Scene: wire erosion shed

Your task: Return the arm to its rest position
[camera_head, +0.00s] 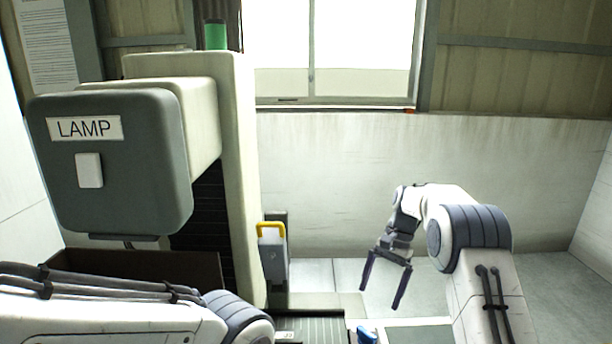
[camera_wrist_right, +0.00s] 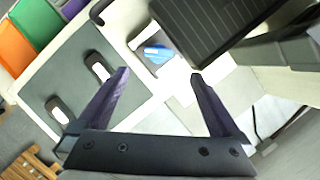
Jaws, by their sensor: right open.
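My right gripper (camera_head: 384,285) hangs at the end of my right arm in the head view, fingers pointing down. It is open, with nothing between its fingers. It also shows open and empty in the right wrist view (camera_wrist_right: 160,78), above a surface with several items. My left arm comes in at the lower left of the head view, but its gripper is out of the frame.
A grey machine head (camera_head: 135,195) labelled LAMP stands at the left. A grey box with a yellow handle (camera_head: 275,262) is left of the right gripper. A blue object (camera_wrist_right: 158,54) and a dark mat (camera_wrist_right: 72,72) lie below.

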